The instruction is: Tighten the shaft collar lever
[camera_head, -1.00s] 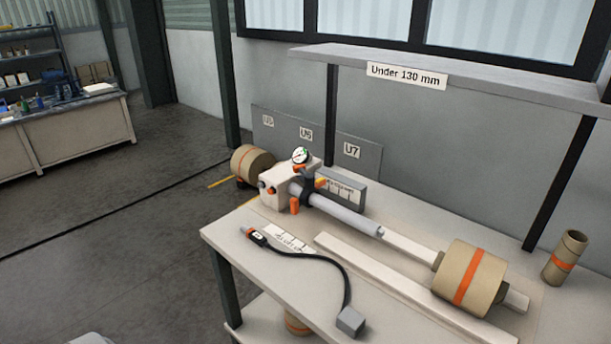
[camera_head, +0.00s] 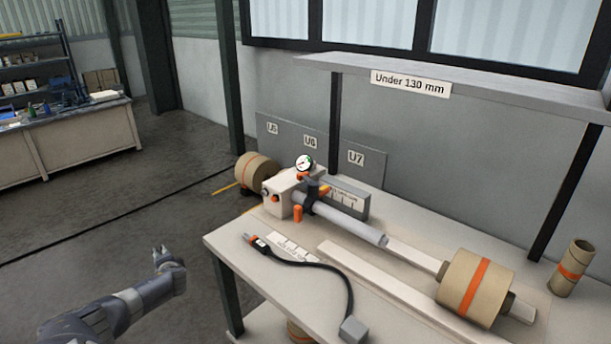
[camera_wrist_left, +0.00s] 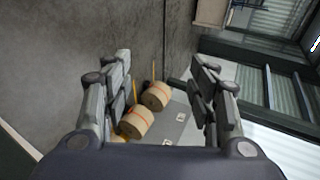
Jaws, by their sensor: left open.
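A grey shaft (camera_head: 346,219) sticks out of a cream block (camera_head: 283,196) on the table. A dark collar (camera_head: 312,196) sits around the shaft next to the block. An orange, peg-like part (camera_head: 297,213) stands just beside the collar, and a yellow-orange piece (camera_head: 324,190) shows behind it. I cannot tell which one is the collar lever. My left gripper (camera_head: 162,250) is over the floor, left of the table and well apart from the collar. In the left wrist view the left gripper (camera_wrist_left: 163,75) has its fingers wide apart with nothing between them. My right gripper is not in view.
The table (camera_head: 235,240) has its left edge between my left gripper and the shaft. A black hose (camera_head: 318,266) curves across its front. A large kraft roll (camera_head: 476,287) sits at the right. A shelf (camera_head: 480,85) hangs above. Another roll (camera_head: 256,169) is behind the block.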

